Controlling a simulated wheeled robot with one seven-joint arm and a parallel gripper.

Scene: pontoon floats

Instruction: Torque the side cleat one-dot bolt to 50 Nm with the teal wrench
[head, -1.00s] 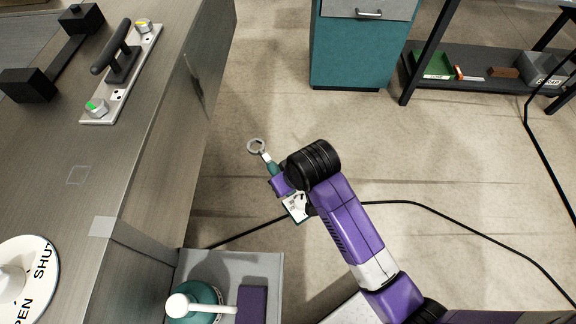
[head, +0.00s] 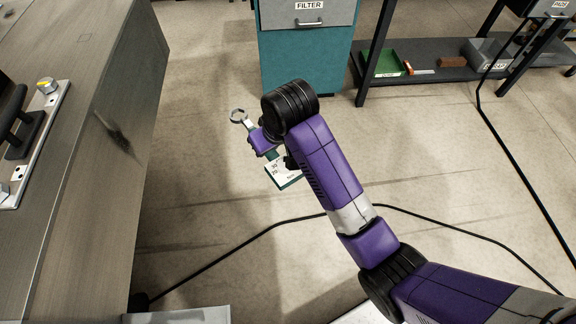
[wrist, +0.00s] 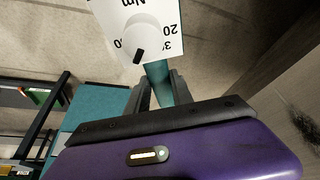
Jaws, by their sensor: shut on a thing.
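My gripper (head: 256,140) is shut on the teal wrench and holds it in the air above the floor, right of the bench. The wrench's grey ring end (head: 238,116) points up and left, empty. Its white dial plate (head: 284,176) hangs below the gripper. In the wrist view the teal handle (wrist: 160,84) sits between the fingers; the dial (wrist: 138,38) shows "Nm" and a dark pointer, its exact setting unclear. A cleat (head: 15,120) with a black handle stands on a light plate at the left edge, partly cut off. A yellow-marked bolt (head: 46,86) is at its far end.
The bench (head: 95,150) fills the left side. A teal cabinet (head: 305,50) labelled FILTER stands at the back. A dark shelf (head: 430,82) with a green tray and boxes is at the back right. A black cable (head: 270,229) crosses the open floor.

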